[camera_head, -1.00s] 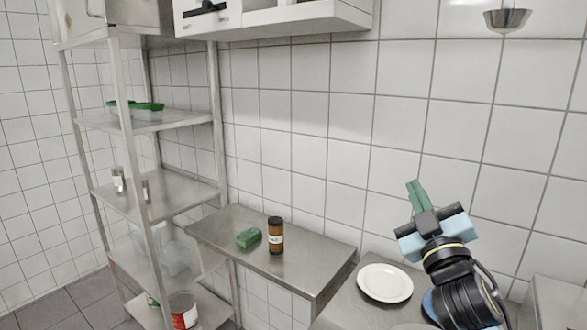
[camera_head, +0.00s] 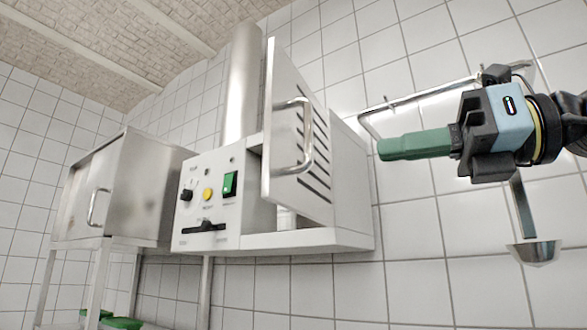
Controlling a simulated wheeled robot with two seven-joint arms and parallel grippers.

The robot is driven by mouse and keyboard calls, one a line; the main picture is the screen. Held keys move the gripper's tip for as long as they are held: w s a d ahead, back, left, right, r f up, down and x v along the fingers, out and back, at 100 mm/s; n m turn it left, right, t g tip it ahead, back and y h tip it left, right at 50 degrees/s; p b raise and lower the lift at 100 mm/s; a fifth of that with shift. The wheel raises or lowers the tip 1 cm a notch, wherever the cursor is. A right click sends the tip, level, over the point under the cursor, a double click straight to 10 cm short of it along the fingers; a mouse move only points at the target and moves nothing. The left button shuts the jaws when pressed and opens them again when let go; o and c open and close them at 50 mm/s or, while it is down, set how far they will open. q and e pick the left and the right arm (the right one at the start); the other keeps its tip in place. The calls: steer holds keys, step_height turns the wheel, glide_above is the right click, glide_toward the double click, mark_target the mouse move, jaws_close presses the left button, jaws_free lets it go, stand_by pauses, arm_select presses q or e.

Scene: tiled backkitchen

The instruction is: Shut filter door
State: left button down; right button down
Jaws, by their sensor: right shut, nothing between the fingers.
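The filter door (camera_head: 295,135) is a white panel with slots and a metal bar handle (camera_head: 307,138). My right gripper (camera_head: 382,149), with green fingers, is shut and empty. It shows to the right of the door, apart from the handle. My left gripper is not in view.
The unit's control panel (camera_head: 208,200) has knobs and a green switch. A steel cabinet (camera_head: 120,190) stands at left on a shelf rack. A metal rail (camera_head: 420,95) and a hanging ladle (camera_head: 535,252) are near my right gripper.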

steer(key=p, duration=0.4)
glide_toward(270, 168)
steer(key=x, duration=0.5)
steer(key=shift+w+a+r, duration=0.1)
steer(key=shift+a+r, duration=0.05)
steer(key=shift+a, duration=0.25)
steer(key=shift+w+a, duration=0.25)
steer(key=shift+a, duration=0.25)
